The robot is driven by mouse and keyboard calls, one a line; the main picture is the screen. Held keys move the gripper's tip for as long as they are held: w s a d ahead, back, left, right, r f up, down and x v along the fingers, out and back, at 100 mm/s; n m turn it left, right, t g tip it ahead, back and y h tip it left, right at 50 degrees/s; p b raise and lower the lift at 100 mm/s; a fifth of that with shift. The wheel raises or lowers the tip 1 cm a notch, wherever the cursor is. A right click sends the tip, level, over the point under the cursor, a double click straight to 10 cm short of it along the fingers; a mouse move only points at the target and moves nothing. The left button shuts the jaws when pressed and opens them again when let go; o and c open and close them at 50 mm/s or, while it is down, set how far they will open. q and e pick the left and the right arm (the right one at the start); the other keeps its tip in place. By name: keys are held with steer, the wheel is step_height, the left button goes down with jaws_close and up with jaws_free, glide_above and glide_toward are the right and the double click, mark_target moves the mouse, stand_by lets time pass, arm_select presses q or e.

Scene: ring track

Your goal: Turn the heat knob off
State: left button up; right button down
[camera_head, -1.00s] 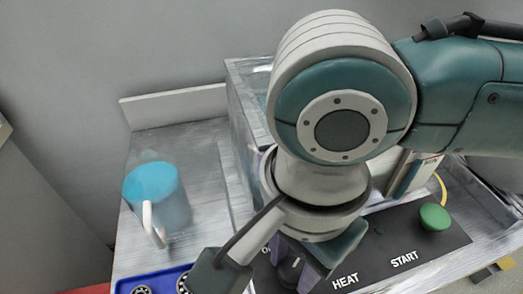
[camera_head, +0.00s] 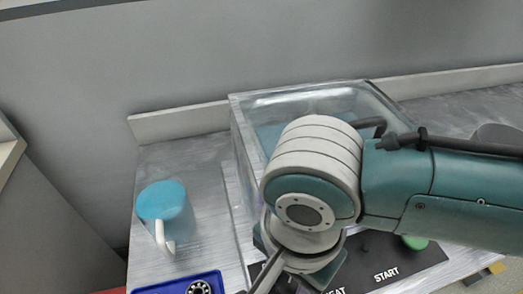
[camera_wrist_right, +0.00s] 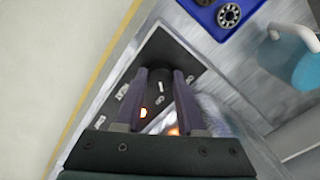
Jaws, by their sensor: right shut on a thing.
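The control panel (camera_head: 404,266) is black with white lettering, START and part of HEAT showing in the head view. The heat knob (camera_wrist_right: 160,86) is a dark shape with a short white mark, seen between the fingers in the wrist view. My right gripper (camera_wrist_right: 161,76) is shut on it, one purple-grey finger on each side. In the head view my right arm and wrist hide the knob and most of the fingers. The knob's exact setting cannot be told. My left gripper is in neither current view.
A clear-walled tank (camera_head: 242,130) stands behind the panel. A blue mug (camera_head: 165,203) stands on the grey bench to the left, near a blue tray (camera_head: 180,284) holding bearing rings. A green button (camera_head: 414,242) is partly hidden behind my right arm. Orange glows (camera_wrist_right: 144,112) show beside the fingers.

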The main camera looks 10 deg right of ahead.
steer(key=n+p, duration=0.1)
steer(key=p, duration=0.1)
steer(key=n+p, duration=0.1)
steer(key=p, duration=0.1)
steer(key=shift+s+r, duration=0.2)
steer(key=shift+r, duration=0.2)
steer(key=shift+f+n+p, duration=0.1)
steer(key=shift+n+p, duration=0.4)
steer(key=shift+p, duration=0.05)
steer(key=shift+w+f+n+p, duration=0.1)
steer(key=shift+f+n+p, duration=0.15)
steer(key=shift+n, duration=0.75)
steer(key=n, duration=0.2)
steer(key=shift+n+p, duration=0.3)
arm_select(q)
step_height(320, 180, up, 9)
steer(key=shift+p, duration=0.35)
arm_select(e)
steer(key=shift+n, duration=2.3)
arm_select(q)
steer(key=shift+f, duration=0.1)
arm_select(e)
steer(key=shift+d, duration=0.1)
steer(key=c, duration=0.5)
jaws_free()
arm_select(q)
steer(key=shift+a, duration=0.1)
